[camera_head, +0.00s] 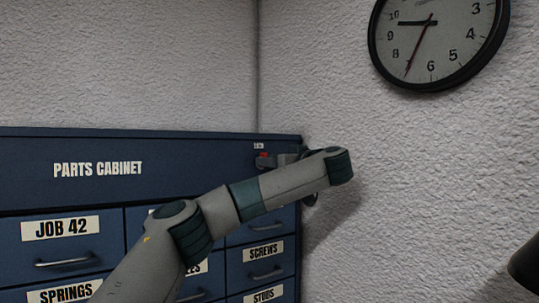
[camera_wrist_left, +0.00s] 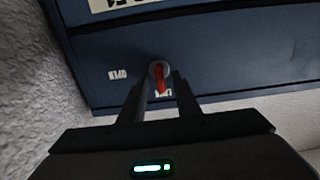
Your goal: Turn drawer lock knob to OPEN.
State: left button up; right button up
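The drawer lock knob (camera_wrist_left: 159,72) is a round grey knob with a red pointer, on the blue cabinet face. In the left wrist view its pointer aims down at a small label partly hidden behind it, away from the OPEN label (camera_wrist_left: 118,75) on the left. My right gripper is not in view.
The blue parts cabinet (camera_head: 208,150) has labelled drawers with handles below the knob; my left arm crosses in front of it. A textured wall (camera_head: 400,190) stands close on the right, with a clock (camera_head: 437,40) above. A dark object (camera_head: 527,268) shows at the lower right edge.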

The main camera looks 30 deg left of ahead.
pick_arm(q)
jog(key=shift+w+a, duration=0.15)
jog(key=shift+a, duration=0.15)
grip_shut()
jog(key=shift+f, duration=0.1)
